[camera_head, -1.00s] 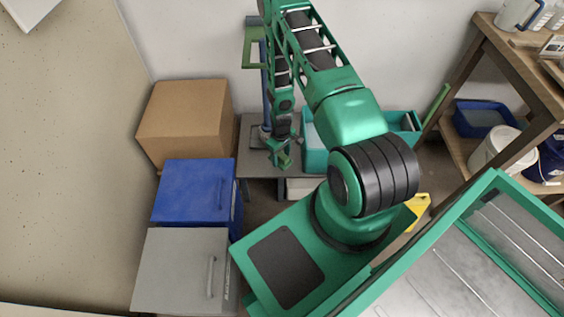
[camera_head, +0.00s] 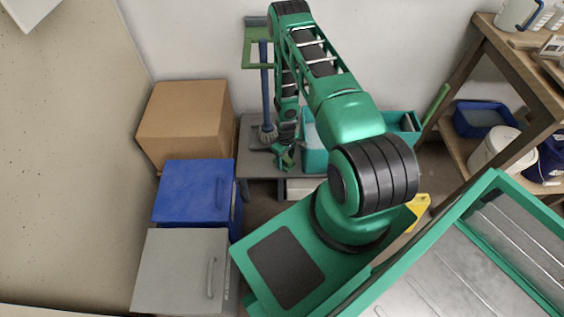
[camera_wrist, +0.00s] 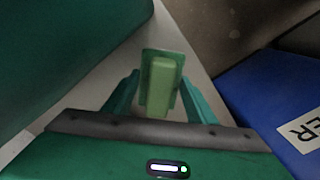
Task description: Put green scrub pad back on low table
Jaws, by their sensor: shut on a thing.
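The green scrub pad (camera_wrist: 160,84) is held between the two fingers of my gripper (camera_wrist: 158,98) in the wrist view. It is a light green block on a darker green layer. In the head view my gripper (camera_head: 286,158) hangs over the front part of the grey low table (camera_head: 249,168), left of the teal tub. The pad is too small to tell from the green gripper there. In the wrist view a pale grey surface, apparently the low table (camera_wrist: 192,42), lies beneath the pad. I cannot tell whether the pad touches it.
The teal tub (camera_head: 314,158) stands on the table close to my gripper's right. A blue-handled brush (camera_head: 265,95) stands upright at its left. A blue box (camera_head: 194,192), a cardboard box (camera_head: 184,112) and a grey box (camera_head: 180,270) stand left of the table.

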